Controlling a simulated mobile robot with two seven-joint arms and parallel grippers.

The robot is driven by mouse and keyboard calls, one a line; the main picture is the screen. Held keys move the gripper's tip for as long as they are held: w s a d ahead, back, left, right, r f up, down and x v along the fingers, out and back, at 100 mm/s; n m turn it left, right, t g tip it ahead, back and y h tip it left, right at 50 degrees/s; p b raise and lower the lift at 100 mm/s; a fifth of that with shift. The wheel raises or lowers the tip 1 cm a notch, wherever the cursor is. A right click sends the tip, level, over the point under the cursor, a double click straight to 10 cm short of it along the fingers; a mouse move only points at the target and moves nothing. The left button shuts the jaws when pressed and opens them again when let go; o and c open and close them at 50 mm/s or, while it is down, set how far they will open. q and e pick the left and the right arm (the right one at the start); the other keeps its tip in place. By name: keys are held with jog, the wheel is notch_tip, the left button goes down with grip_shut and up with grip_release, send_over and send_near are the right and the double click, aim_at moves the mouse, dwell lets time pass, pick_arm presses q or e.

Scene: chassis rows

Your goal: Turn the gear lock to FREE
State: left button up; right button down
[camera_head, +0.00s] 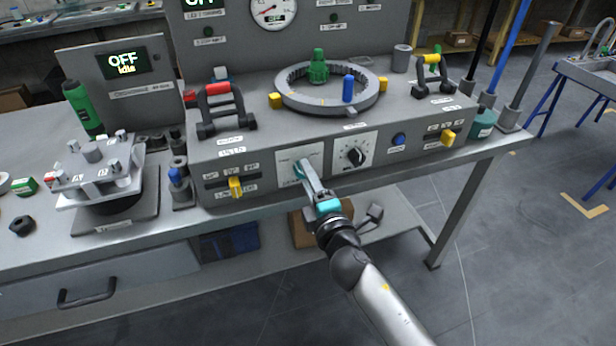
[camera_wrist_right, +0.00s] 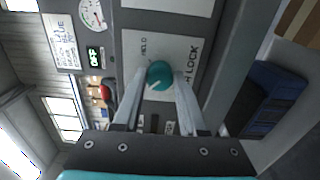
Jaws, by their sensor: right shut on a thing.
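The gear lock knob (camera_wrist_right: 158,74) is a round teal knob with a white pointer line, on a pale plate on the front of the grey console. In the right wrist view it sits between the two fingertips of my right gripper (camera_wrist_right: 158,80), which is shut on it. The word HELD and part of a LOCK label show on the plate; I cannot read a FREE mark. In the head view the right gripper (camera_head: 303,172) reaches the same plate (camera_head: 286,160) and mostly hides the knob. My left gripper is not in view.
A black dial (camera_head: 355,156) is just right of the plate. A yellow lever (camera_head: 236,187) is to the left, and a blue button (camera_head: 399,139) is farther right. A grey ring (camera_head: 285,97) with a green part (camera_head: 318,68) is on top. Clear floor is in front.

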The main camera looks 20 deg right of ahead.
jog(key=shift+c, duration=2.2)
grip_release()
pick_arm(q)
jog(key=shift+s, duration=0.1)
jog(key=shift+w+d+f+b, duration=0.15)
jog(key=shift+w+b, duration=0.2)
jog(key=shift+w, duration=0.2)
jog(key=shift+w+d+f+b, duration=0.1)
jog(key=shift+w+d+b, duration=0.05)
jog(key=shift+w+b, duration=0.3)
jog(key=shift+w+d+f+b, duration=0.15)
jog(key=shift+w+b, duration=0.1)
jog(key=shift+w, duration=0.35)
pick_arm(e)
jog(key=s, duration=1.5)
jog(key=shift+d, duration=0.25)
